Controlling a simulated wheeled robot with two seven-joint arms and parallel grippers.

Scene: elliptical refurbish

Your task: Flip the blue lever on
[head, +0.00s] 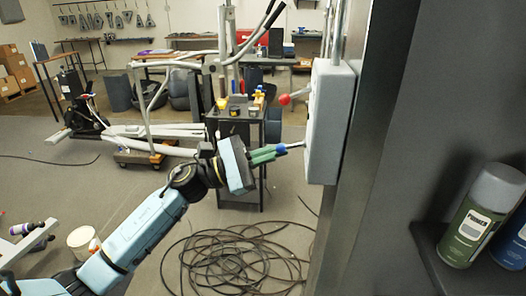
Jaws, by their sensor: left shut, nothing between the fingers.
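The blue lever is a thin metal rod with a blue knob (281,148), sticking out to the left from a grey electrical box (332,122) on the metal post. A second lever with a red knob (284,99) sits higher on the same box. My left gripper (270,154) has its green fingers shut and empty. Its fingertips are right at the blue knob; I cannot tell whether they touch it. My right gripper is not in view.
A shelf at the right holds a green primer can (474,222) and a blue can (512,245). A black cable coil (240,258) lies on the floor. A dark tool cart (238,190) stands behind my left gripper.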

